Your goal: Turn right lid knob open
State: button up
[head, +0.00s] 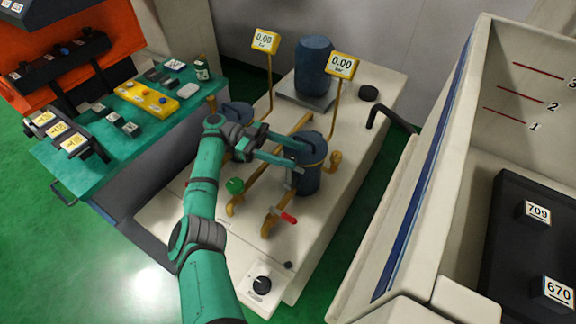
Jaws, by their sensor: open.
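The right vessel (307,178) is a dark blue cylinder with a blue lid (313,139) and a yellow-brown band around its upper part. It stands on the pale bench, right of the middle of the head view. My gripper (300,157) reaches in from the left, its two green and grey fingers apart and over the lid's near left part. I cannot tell whether the fingers touch the lid. The right lid knob cannot be made out; the fingers cover part of the lid. A second blue vessel (238,112) is partly hidden behind my wrist.
Two yellow gauges (265,41) (341,66), both reading 0.00, stand on thin posts behind the vessels. Yellow pipes with a green knob (235,186) and a red handle (287,217) lie in front. A blue drum (313,66) stands at the back. A black bent pipe (388,118) is at right.

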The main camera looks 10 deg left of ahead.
jog(key=s+d+r, duration=0.3)
jog(key=s+r, duration=0.7)
jog(key=s, duration=0.4)
jog(key=shift+r, duration=0.3)
jog(key=shift+w, duration=0.1)
